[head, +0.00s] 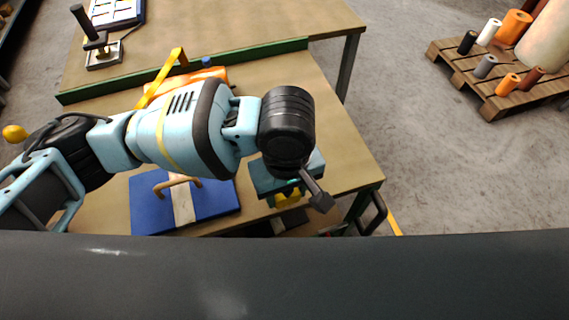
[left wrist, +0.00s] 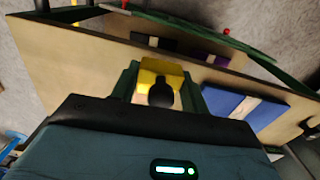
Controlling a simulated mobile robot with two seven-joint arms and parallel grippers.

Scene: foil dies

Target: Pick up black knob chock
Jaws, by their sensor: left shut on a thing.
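The black knob chock is a yellow block (head: 291,198) that shows just below my left gripper (head: 288,190) in the head view, at the table's front right corner. In the left wrist view the yellow block (left wrist: 152,70) has a round black knob (left wrist: 160,93) facing the camera. The green fingers of my left gripper (left wrist: 158,88) stand on both sides of it, shut on it. The gripper's body hides part of the chock. I cannot tell whether it touches the table. My right gripper is not in view.
A blue block (head: 219,201) with a tan stripe and handle lies left of the gripper on the wooden table (head: 335,135). An orange item (head: 216,73) lies farther back, before a green rail (head: 235,53). A pallet (head: 457,68) with rolls stands on the floor at right.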

